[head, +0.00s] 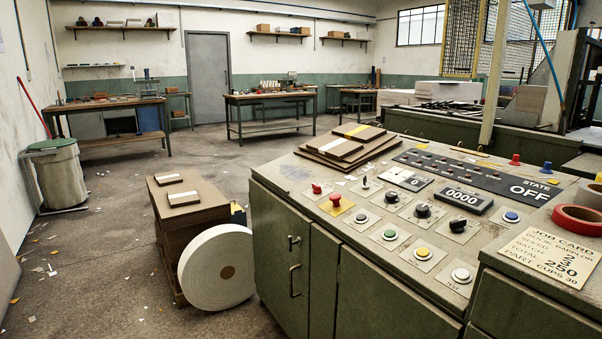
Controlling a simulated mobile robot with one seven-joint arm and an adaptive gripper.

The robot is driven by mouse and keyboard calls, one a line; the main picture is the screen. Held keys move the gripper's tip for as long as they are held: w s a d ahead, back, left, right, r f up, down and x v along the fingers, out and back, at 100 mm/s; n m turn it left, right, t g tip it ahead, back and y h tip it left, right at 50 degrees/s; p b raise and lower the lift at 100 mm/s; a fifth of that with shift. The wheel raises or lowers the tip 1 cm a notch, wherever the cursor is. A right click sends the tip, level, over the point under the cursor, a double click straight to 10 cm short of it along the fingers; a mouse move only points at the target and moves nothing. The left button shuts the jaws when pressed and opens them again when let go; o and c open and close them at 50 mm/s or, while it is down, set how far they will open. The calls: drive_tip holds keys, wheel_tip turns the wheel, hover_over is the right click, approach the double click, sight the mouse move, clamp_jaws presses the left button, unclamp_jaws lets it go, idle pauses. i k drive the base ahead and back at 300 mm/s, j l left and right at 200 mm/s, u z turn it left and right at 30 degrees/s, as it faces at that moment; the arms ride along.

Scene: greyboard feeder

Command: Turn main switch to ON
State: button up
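The green control console (395,292) stands at the right front, with a sloped top of controls. A small red knob (316,188) sits at the panel's left end, beside a red mushroom button (336,201) on a yellow plate. A small lever switch (366,182) and black rotary knobs (423,211) are further right. The labels are too small to read, so I cannot tell for certain which control is the main switch. The state display (530,189) reads OFF. A counter (465,200) reads 0000. My gripper is not in view.
Brown boards (345,147) lie on the console's back left. A job card (549,258) and red tape roll (578,220) are at the right. A white paper roll (217,267) and board stack (187,216) stand left of the console. Open floor with scraps lies further left.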

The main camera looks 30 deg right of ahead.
sight(317, 189)
drive_tip(key=i+j+z, duration=0.1)
drive_tip(key=i+z, duration=0.3)
drive_tip(key=i+j+z, duration=0.4)
drive_tip(key=i, duration=0.15)
drive_tip(key=i+j+z, duration=0.8)
